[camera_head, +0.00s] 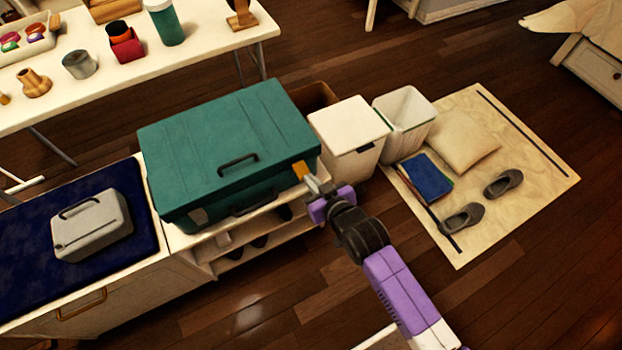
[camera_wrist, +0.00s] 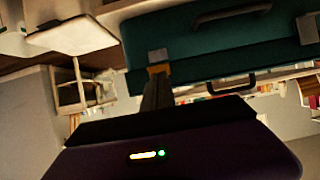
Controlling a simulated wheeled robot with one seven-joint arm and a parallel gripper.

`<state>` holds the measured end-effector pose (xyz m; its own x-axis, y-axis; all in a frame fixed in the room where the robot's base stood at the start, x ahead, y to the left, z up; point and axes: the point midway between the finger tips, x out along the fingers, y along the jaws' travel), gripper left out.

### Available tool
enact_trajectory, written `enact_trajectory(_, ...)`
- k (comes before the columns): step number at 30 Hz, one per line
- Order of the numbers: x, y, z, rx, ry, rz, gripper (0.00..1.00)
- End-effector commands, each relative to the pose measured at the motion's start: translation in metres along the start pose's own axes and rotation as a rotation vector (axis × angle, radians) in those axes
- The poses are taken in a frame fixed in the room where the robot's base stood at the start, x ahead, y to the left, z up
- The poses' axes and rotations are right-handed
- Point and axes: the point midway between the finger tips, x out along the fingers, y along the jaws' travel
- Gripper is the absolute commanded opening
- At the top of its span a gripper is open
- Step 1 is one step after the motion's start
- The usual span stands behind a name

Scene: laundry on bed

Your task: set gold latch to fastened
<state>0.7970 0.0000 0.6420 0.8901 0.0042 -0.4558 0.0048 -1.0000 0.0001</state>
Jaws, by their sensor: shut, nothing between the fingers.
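A closed teal suitcase (camera_head: 215,140) lies on a low white shelf unit. The gold latch (camera_head: 300,170) is at the right end of its front edge, and it also shows in the wrist view (camera_wrist: 158,69) next to a grey plate. My gripper (camera_head: 311,183) is shut and empty, with its tips right at the gold latch. I cannot tell whether they touch it. In the wrist view the fingers (camera_wrist: 156,88) partly cover the latch, so its exact position is unclear.
The suitcase has dark handles on its lid (camera_head: 238,163) and front. A white bin (camera_head: 349,135) stands close to the right of the suitcase. A grey case (camera_head: 92,225) lies on the blue pad at left. Floor in front of the shelf is clear.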

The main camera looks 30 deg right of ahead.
Motion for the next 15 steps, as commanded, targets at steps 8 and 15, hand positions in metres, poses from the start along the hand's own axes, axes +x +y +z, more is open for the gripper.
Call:
enact_trajectory(8, 0.0022, 0.0, 0.0073, 0.0, 0.051, 0.0, 0.0)
enact_trajectory(15, 0.0034, 0.0, 0.0123, 0.0, 0.1, 0.0, 0.0)
